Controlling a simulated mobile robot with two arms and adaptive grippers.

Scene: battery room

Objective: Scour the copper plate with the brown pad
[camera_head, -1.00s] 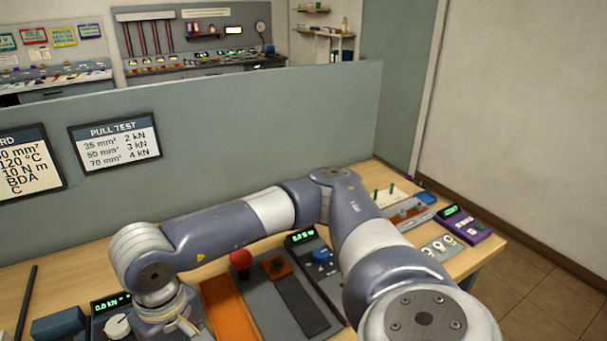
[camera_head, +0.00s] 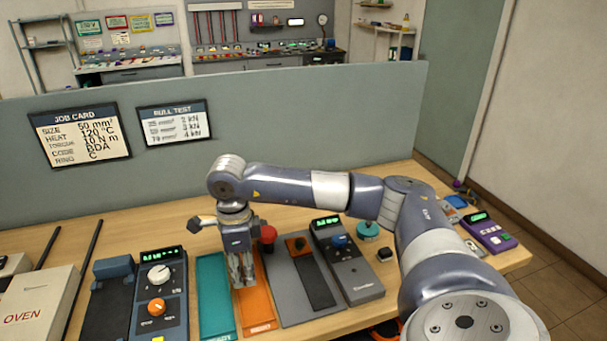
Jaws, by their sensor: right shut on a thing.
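My right gripper (camera_head: 243,281) points straight down, with its fingers close together at the left side of the orange mat (camera_head: 257,312). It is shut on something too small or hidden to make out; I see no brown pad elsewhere. I cannot tell whether the fingertips touch the mat. A small copper-coloured plate (camera_head: 292,242) lies at the back of a grey fixture (camera_head: 284,290), right of the gripper, with a small dark part on it. My left gripper is not in view.
A teal mat (camera_head: 214,300) lies left of the gripper. A red knob (camera_head: 267,234) stands close behind it. A dial box (camera_head: 160,295) and an oven (camera_head: 35,300) are further left; a grey meter (camera_head: 346,262) is right. The bench's back strip is mostly clear.

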